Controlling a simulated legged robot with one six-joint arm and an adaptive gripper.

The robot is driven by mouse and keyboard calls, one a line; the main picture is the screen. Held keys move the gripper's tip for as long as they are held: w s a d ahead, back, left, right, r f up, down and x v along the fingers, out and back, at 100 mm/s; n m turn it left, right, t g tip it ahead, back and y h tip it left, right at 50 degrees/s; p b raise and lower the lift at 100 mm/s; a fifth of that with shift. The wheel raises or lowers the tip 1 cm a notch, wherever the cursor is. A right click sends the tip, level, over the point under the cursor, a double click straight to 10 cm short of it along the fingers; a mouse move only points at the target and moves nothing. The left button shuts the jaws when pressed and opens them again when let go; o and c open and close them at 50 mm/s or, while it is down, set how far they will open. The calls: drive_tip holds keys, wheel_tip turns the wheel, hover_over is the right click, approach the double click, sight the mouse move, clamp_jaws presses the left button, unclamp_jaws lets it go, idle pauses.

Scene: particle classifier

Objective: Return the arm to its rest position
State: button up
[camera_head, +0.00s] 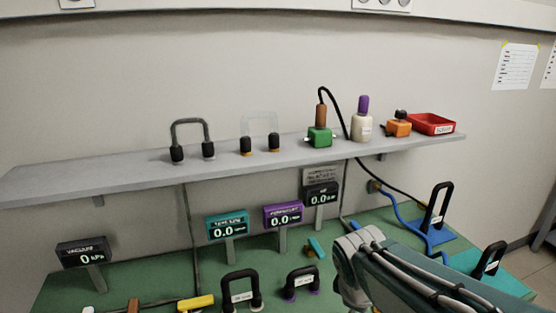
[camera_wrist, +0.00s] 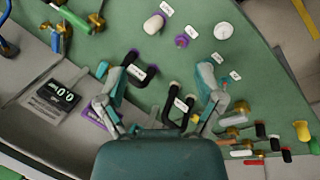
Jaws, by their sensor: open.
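My gripper (camera_wrist: 160,112) shows in the wrist view with its two teal and grey fingers spread apart and nothing held between them. It is above the green bench (camera_wrist: 255,75), with two black U-shaped handles, one at the left finger (camera_wrist: 143,70) and one between the fingers (camera_wrist: 178,104). I cannot tell how far above them it is. In the head view my arm (camera_head: 400,275) reaches in from the lower right, and its gripper end is not clearly visible.
A grey shelf (camera_head: 100,180) on the wall carries a green device (camera_head: 320,136), a white bottle (camera_head: 362,128), an orange box (camera_head: 399,128) and a red tray (camera_head: 432,123). Displays (camera_head: 228,225) stand on the bench below. A tall black handle (camera_head: 437,205) stands near my arm.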

drive_tip(key=s+r+m+t+y, duration=0.2)
drive_tip(key=s+r+m, duration=0.2)
drive_tip(key=s+m, duration=0.6)
drive_tip(key=shift+d+r+m, duration=0.3)
drive_tip(key=shift+r+m, duration=0.05)
drive_tip(key=shift+m, duration=0.35)
idle(1.3)
